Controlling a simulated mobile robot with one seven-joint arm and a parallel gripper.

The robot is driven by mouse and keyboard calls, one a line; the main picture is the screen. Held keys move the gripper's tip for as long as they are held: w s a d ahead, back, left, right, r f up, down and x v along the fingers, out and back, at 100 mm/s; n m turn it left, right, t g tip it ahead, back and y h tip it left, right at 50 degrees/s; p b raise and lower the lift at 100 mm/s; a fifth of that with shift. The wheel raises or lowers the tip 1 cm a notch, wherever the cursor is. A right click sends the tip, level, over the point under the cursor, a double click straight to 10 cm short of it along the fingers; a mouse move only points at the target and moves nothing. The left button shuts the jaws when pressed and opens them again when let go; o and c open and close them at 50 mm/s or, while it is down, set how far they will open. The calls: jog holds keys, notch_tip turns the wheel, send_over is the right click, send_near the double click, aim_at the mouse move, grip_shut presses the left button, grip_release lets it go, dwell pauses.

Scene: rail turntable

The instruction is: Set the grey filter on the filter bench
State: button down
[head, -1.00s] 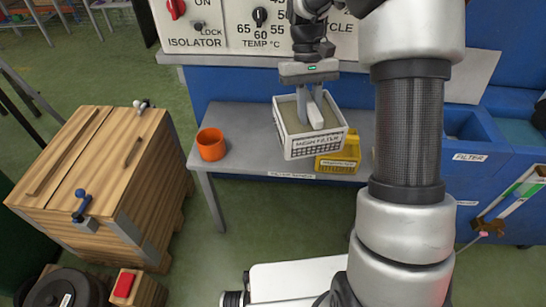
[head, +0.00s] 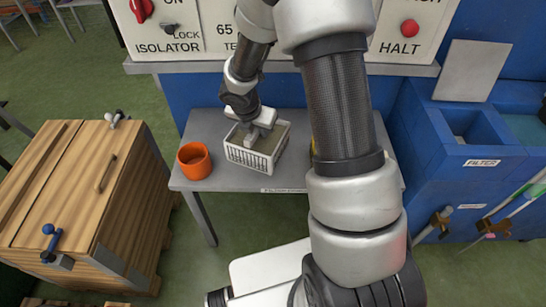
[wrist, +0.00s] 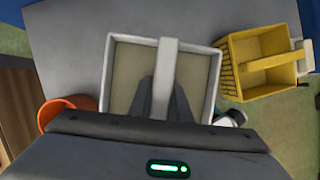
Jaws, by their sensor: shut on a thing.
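The grey filter (head: 236,157) is a pale grey, open-topped basket with slotted sides and a bar handle. It is over the filter bench (head: 225,182), right of an orange cup. It looks roughly level and low at the bench top, but I cannot tell whether it touches. My gripper (head: 257,134) is shut on its handle from above. In the wrist view the filter (wrist: 211,85) lies below my gripper (wrist: 168,88), with the handle between the fingers. My arm hides part of the bench.
The orange cup (head: 194,160) stands close left of the filter. A yellow basket (wrist: 262,62) is to its right, mostly hidden by my arm in the head view. A control panel overhangs behind. A blue unit (head: 450,185) stands right, a wooden crate (head: 75,195) left.

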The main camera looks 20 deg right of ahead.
aim_at(260, 149)
notch_tip(260, 149, down, 8)
jog(key=b, duration=0.3)
jog(key=shift+f+b, duration=0.25)
jog(key=shift+b, duration=0.15)
jog(key=shift+f, duration=0.15)
jog(key=c, duration=1.6)
grip_release()
jog(key=shift+c, duration=0.2)
